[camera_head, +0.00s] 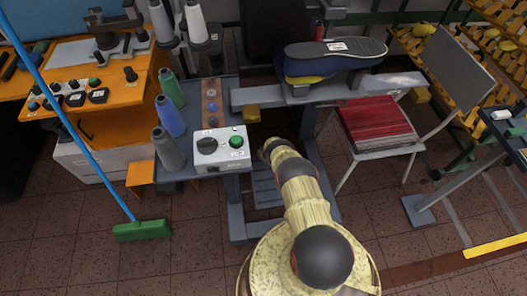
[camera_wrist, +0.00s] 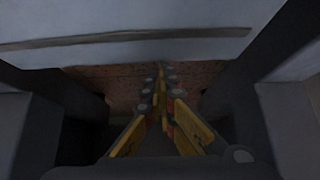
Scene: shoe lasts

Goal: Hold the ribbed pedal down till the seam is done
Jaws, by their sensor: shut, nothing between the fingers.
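A grey ribbed pedal (camera_head: 265,187) shows low in the machine's frame in the head view, partly hidden behind my arm. I cannot tell if it is pressed down. My arm reaches in under the machine bench, and my gripper is hidden there in the head view. In the wrist view my gripper (camera_wrist: 160,80) has its yellow fingers shut together with nothing between them. Dark, shadowed surfaces surround it, and brown floor shows behind the tips. I cannot make out the pedal there or tell whether the fingers touch it. The seam is not discernible.
A control box (camera_head: 221,149) with a green button and thread cones (camera_head: 168,116) stand on the bench left of my arm. A broom (camera_head: 142,230) stands left.

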